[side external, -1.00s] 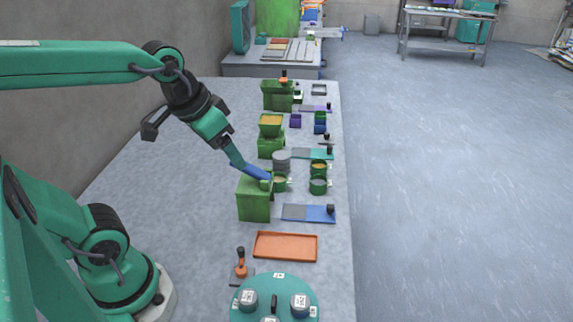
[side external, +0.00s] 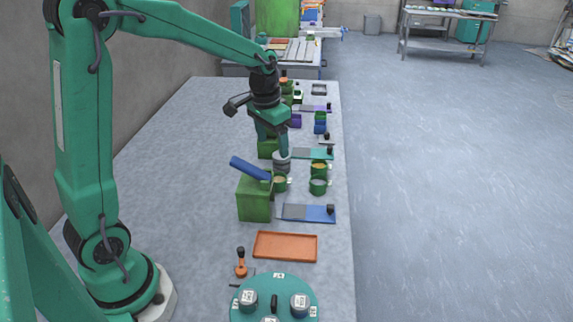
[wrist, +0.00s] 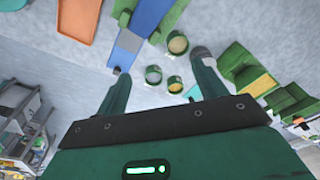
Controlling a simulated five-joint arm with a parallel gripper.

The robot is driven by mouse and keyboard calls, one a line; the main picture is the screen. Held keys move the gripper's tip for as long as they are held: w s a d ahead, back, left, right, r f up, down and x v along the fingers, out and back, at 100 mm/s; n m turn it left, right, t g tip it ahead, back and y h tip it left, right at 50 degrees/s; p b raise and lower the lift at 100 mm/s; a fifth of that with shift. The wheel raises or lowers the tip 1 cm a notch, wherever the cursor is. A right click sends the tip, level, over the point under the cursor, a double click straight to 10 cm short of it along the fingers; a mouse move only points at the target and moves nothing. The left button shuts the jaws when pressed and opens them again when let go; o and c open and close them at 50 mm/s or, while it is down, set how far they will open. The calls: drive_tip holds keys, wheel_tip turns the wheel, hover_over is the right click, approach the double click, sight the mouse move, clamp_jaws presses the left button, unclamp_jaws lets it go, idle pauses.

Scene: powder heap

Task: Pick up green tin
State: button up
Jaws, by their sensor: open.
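Several small green tins stand close together on the grey bench. One (side external: 279,184) with tan contents is beside the green block; in the wrist view it is this tin (wrist: 178,44). A second tin (side external: 319,171) has orange-yellow contents and shows in the wrist view (wrist: 174,86). A third (side external: 318,188) looks greyish inside and shows in the wrist view (wrist: 153,75). Which one is meant I cannot tell.
A blue bar (side external: 250,168) leans tilted on a green block (side external: 254,200). A blue-grey plate (side external: 308,213), an orange tray (side external: 286,247) and a green turntable (side external: 274,283) lie nearer. The bench's left side is clear.

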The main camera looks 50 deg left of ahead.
drive_tip(key=g, duration=0.2)
approach(279, 177)
drive_tip(key=shift+s+d+f, duration=0.4)
drive_tip(key=shift+s+d, duration=0.3)
drive_tip(key=shift+s, duration=0.05)
drive_tip(key=shift+f, duration=0.1)
drive_tip(key=shift+f, duration=1.2)
drive_tip(key=shift+f, duration=0.1)
drive_tip(key=shift+w+f, duration=0.1)
drive_tip(key=shift+f, duration=2.4)
drive_tip(key=shift+c, duration=0.2)
drive_tip(key=c, duration=1)
